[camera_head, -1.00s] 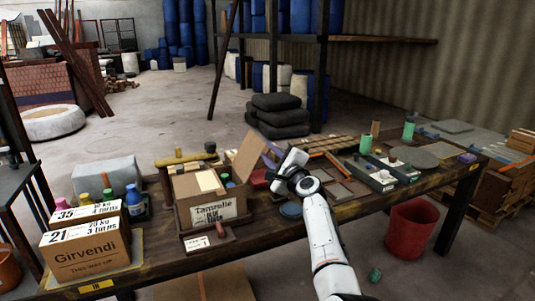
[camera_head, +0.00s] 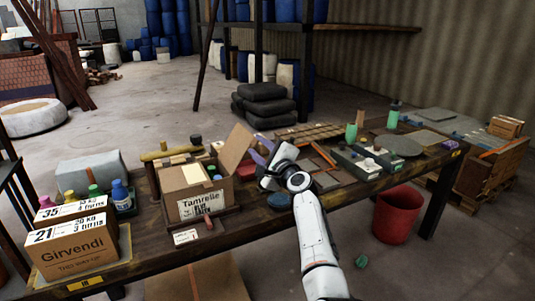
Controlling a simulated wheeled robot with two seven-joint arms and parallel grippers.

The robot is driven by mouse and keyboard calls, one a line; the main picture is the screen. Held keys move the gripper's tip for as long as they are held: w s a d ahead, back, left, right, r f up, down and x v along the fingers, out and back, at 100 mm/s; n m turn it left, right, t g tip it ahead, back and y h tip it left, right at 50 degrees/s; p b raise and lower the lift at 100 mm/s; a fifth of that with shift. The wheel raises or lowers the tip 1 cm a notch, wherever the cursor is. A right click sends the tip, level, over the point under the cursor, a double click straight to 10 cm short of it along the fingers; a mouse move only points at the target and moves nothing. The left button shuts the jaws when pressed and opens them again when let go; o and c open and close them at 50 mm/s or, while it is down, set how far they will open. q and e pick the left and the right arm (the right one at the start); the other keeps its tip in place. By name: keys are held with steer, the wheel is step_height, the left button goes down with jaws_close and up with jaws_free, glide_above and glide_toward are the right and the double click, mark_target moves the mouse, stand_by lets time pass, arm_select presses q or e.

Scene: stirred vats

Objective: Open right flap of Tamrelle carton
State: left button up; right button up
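The Tamrelle carton (camera_head: 203,205) stands in a dark tray on the wooden bench, its printed front facing me. Its right flap (camera_head: 237,148) stands up and leans outward to the right. A pale flap or sheet (camera_head: 194,174) lies over the left part of the top, and a few small coloured items show in the opening at the right. My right gripper (camera_head: 266,165) is just right of the raised flap, over the bench. Its fingers are turned away and partly hidden by the wrist, so I cannot tell whether they are open. My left gripper is out of view.
The Girvendi carton (camera_head: 75,250) and several coloured bottles (camera_head: 122,194) stand at the bench's left end. Grey trays with jars (camera_head: 369,164) and a round grey plate (camera_head: 399,146) lie on the right. A red bucket (camera_head: 396,216) stands on the floor.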

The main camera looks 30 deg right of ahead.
steer(key=s, duration=0.8)
steer(key=shift+a+p, duration=0.25)
steer(key=shift+p, duration=0.2)
